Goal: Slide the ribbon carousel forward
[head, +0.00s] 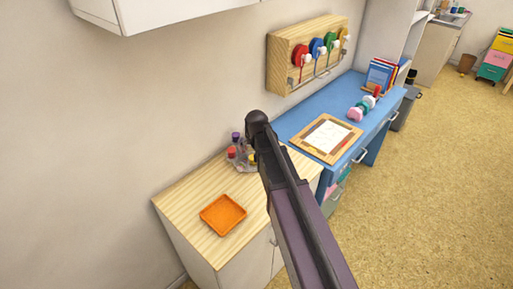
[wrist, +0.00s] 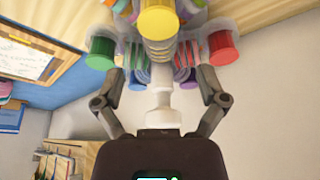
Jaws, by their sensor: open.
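The ribbon carousel (head: 240,158) stands on the pale wooden cabinet top, close to the wall, partly hidden by my arm in the head view. In the wrist view the carousel (wrist: 160,118) shows a white central post and clear holders with yellow, green, red, blue and purple spools. The wrist picture is upside down, with the tabletop at its top edge. My gripper (wrist: 160,78) is open, with one finger on each side of the white post. Gaps show between the fingers and the post. The fingers are hidden in the head view.
An orange tray (head: 223,214) lies on the cabinet top (head: 182,201) in front of the carousel. A blue desk (head: 304,113) adjoins on the right, with a framed sheet (head: 326,138) on it. A wooden spool box (head: 308,54) hangs on the wall.

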